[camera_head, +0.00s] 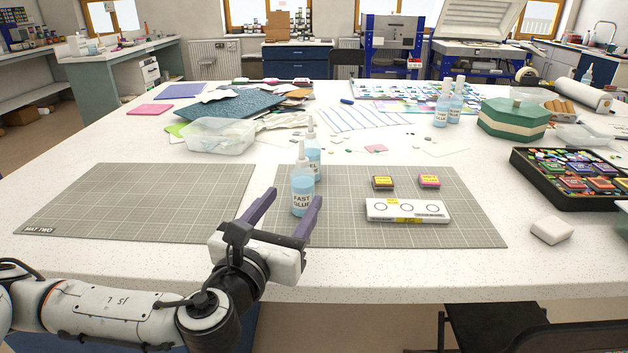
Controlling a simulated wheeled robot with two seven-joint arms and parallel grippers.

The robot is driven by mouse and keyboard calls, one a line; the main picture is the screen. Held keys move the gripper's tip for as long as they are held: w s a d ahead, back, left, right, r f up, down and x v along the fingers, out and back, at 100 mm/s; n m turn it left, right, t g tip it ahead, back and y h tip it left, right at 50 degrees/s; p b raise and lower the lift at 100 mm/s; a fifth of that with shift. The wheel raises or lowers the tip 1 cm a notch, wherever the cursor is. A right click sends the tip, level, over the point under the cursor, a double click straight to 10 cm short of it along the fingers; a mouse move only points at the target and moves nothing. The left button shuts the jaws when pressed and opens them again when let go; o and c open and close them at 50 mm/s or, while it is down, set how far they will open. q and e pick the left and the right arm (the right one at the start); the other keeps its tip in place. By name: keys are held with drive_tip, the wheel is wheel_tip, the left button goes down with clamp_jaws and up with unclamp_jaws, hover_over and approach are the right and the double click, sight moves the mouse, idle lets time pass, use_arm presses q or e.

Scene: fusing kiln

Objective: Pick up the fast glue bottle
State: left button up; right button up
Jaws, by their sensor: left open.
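The fast glue bottle (302,190) stands upright on the right-hand grey cutting mat (462,206). It is clear with light blue liquid, a white "FAST GLUE" label and a pointed nozzle. A second similar bottle (313,153) stands just behind it, partly hidden by it. My left gripper (289,208) is open with its two purple-grey fingers pointing away from me. The right finger overlaps the right edge of the fast glue bottle in the picture; the left finger is well to its left. I cannot tell whether either touches it. My right gripper is not in view.
A white box (408,211) and two small ink pads (383,183) share the mat. Two more bottles (442,104) stand farther back. A black tray (525,178) of coloured pads is at right. The left mat (135,199) is bare.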

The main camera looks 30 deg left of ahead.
sight(298, 188)
use_arm(q)
drive_tip(key=shift+x, duration=1)
drive_tip(key=shift+a+x, duration=0.15)
drive_tip(key=shift+x, duration=1.4)
drive_tip(key=shift+a+x, duration=0.1)
drive_tip(key=shift+x, duration=1.4)
drive_tip(key=shift+s, duration=0.1)
drive_tip(key=c, duration=1.3)
